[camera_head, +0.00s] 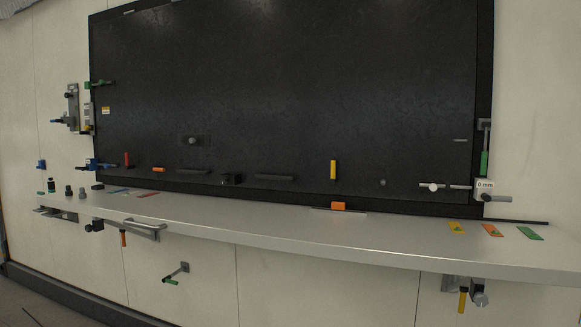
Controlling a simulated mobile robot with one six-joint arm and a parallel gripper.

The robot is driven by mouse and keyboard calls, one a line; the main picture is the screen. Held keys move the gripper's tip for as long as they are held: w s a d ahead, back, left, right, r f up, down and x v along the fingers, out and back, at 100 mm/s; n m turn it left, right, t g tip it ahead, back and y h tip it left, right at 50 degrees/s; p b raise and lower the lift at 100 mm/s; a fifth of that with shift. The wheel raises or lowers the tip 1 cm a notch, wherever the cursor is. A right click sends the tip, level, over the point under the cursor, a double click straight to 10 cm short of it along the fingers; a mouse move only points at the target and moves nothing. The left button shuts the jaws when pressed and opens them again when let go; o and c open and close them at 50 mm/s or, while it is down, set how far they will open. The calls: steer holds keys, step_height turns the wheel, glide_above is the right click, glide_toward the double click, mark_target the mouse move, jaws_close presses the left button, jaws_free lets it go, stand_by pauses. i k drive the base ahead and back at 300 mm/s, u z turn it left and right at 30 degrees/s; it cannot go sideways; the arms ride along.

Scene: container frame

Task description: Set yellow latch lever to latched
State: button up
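Several yellow parts show, and I cannot tell for sure which is the latch lever. A yellow upright bar (333,170) stands on the lower part of the black panel (290,95), right of the middle. A yellow handle (462,300) hangs straight down below the shelf at the right, beside a grey round fitting (479,296). A small yellow part (87,128) sits on a fitting at the panel's left edge. Latched or unlatched cannot be read at this size. My gripper is not in view.
A long grey shelf (270,225) runs below the panel. An orange block (339,206) sits at its back, below the yellow bar. Yellow, orange and green flat pieces (492,231) lie at its right end. Levers and fittings crowd the left edge (72,108). The shelf's middle is mostly clear.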

mark_target(333, 179)
steer(key=u, duration=0.1)
steer(key=i, duration=1.35)
steer(key=z, duration=0.85)
